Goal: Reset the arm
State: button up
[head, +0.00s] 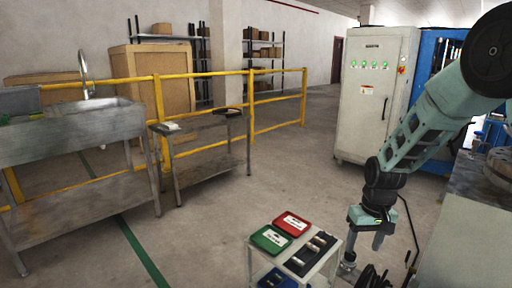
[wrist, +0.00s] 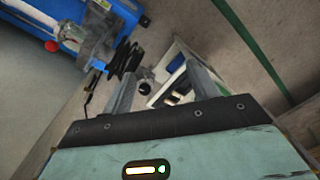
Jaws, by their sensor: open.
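My arm shows at the right of the head view, bent downward, with my gripper (head: 372,238) hanging at its end, just right of a small white cart (head: 328,262). In the wrist view the two fingers of my gripper (wrist: 160,85) are spread apart with nothing between them that they hold. Behind the fingers the wrist view shows part of the white cart (wrist: 158,98) and a dark item on it. The gripper is above the floor and apart from the cart's top as far as I can tell.
The cart holds a red case (head: 292,223), a green case (head: 270,238) and a dark tray (head: 311,254). A workbench (head: 472,225) stands close at right. A sink table (head: 75,132), yellow railing (head: 205,76) and white cabinet (head: 367,105) stand farther off. The middle floor is clear.

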jog(key=s+a+r+n, duration=0.2)
jog(key=s+a+r, duration=0.45)
jog(key=s, duration=0.45)
jog(key=s+a+r+n, duration=0.3)
jog(key=s+a+r, duration=0.2)
jog(key=s+a, duration=0.45)
jog(key=s+d+r+n, duration=0.1)
jog(key=s+d+n, duration=0.1)
jog(key=s, duration=0.9)
notch_tip(320, 180, up, 22)
jog(key=p, duration=2.2)
jog(key=shift+w+a+r+p, duration=0.15)
jog(key=shift+r+p, duration=0.1)
jog(key=shift+p, duration=0.15)
